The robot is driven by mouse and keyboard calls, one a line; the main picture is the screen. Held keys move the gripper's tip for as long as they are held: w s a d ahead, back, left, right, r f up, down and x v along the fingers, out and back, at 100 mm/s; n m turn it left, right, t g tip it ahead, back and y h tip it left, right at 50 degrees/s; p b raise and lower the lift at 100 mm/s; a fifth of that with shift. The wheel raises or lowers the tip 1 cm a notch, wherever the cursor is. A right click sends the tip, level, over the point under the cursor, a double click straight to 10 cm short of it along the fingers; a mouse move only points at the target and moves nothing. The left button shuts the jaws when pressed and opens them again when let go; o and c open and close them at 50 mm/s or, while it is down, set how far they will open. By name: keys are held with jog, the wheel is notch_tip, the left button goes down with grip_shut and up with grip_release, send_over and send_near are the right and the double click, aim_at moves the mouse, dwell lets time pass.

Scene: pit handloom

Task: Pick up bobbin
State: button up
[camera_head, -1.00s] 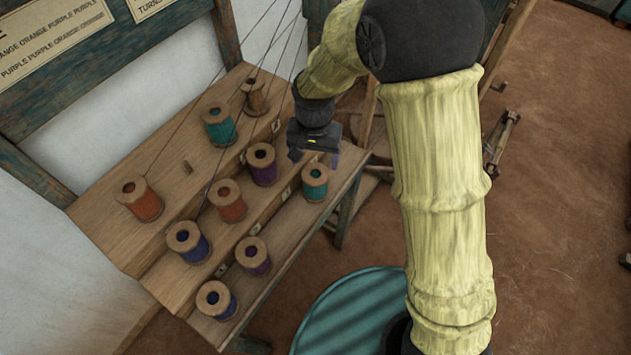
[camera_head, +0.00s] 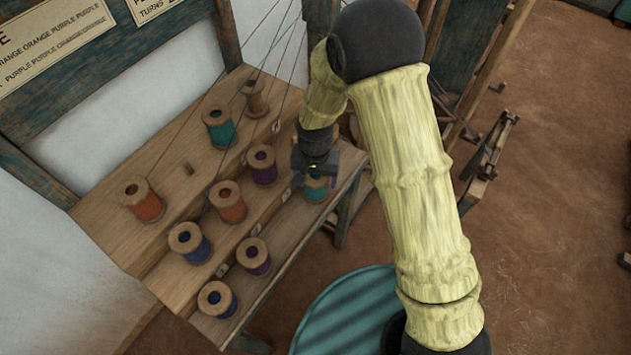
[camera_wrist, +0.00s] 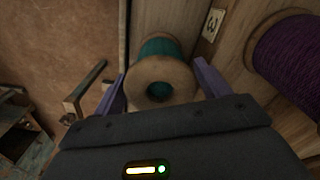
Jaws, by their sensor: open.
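A wooden bobbin wound with teal thread (camera_head: 316,187) stands on the lowest, front step of the stepped wooden rack, partly hidden behind my gripper (camera_head: 314,176) in the head view. In the wrist view the teal bobbin (camera_wrist: 158,80) shows its round wooden top flange and dark centre hole. My gripper (camera_wrist: 160,92) is open, with one purple finger on each side of the bobbin's top. I cannot tell whether either finger touches it.
A purple bobbin (camera_head: 262,166) stands one step up, close by; it also shows in the wrist view (camera_wrist: 290,58). Several orange, blue, purple and teal bobbins fill the rack (camera_head: 165,225). Threads run up from the back row. A teal round surface (camera_head: 345,315) lies below.

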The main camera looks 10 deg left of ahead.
jog(key=shift+f, duration=0.75)
jog(key=c, duration=0.8)
jog(key=shift+r, duration=0.1)
notch_tip(320, 180, up, 10)
jog(key=shift+f+b, duration=0.1)
jog(key=shift+b, duration=0.35)
jog(key=shift+w, duration=0.1)
